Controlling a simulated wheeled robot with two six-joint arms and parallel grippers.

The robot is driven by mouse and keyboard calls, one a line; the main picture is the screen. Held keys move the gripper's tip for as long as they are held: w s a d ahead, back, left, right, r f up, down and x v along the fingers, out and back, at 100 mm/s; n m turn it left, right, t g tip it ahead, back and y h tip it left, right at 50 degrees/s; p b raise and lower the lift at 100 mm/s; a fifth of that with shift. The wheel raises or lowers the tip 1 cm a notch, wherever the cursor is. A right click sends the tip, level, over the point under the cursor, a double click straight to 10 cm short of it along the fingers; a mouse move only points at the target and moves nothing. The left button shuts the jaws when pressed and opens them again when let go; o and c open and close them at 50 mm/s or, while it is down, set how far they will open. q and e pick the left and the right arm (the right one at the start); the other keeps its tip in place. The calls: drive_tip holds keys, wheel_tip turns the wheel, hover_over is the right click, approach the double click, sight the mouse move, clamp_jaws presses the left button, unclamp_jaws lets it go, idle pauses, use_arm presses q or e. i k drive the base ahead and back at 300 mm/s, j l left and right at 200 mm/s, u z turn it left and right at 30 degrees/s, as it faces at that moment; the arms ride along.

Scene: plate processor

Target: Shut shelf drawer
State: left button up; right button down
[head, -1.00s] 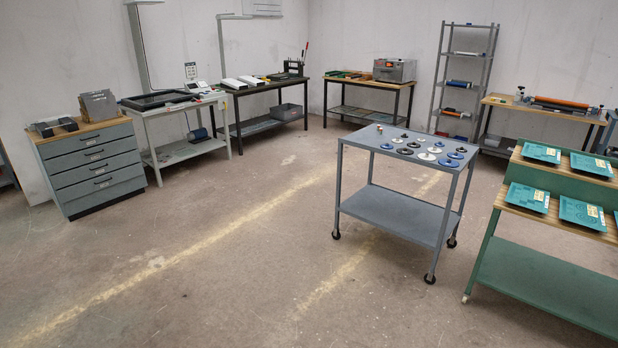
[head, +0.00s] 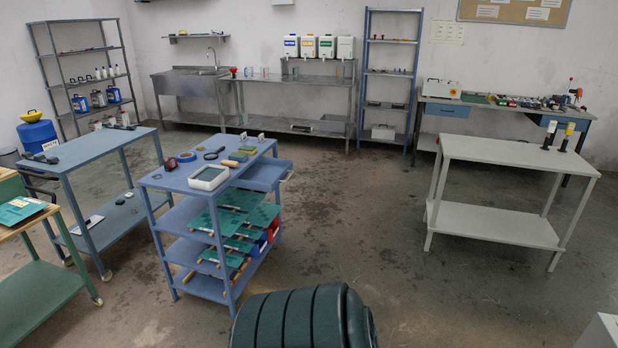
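A blue shelf cart (head: 200,202) with several levels stands left of the middle in the head view. Its drawer (head: 268,177), just below the top, sticks out on the right side, toward the back. The drawer's handle (head: 288,175) is at its outer right end. The drawer's inside looks empty from here. Neither of my grippers is in view.
Green boards (head: 240,212) stick out from the cart's lower levels. A dark green ribbed drum (head: 303,318) stands in front. A blue-grey table (head: 85,150) is on the left, a grey table (head: 515,153) on the right. The floor (head: 350,215) between cart and grey table is clear.

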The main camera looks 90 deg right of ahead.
sight(265, 174)
drive_tip(key=z, duration=0.4)
drive_tip(key=l+z, duration=0.1)
drive_tip(key=z, duration=1.2)
drive_tip(key=l+z, duration=0.1)
drive_tip(key=z, duration=0.3)
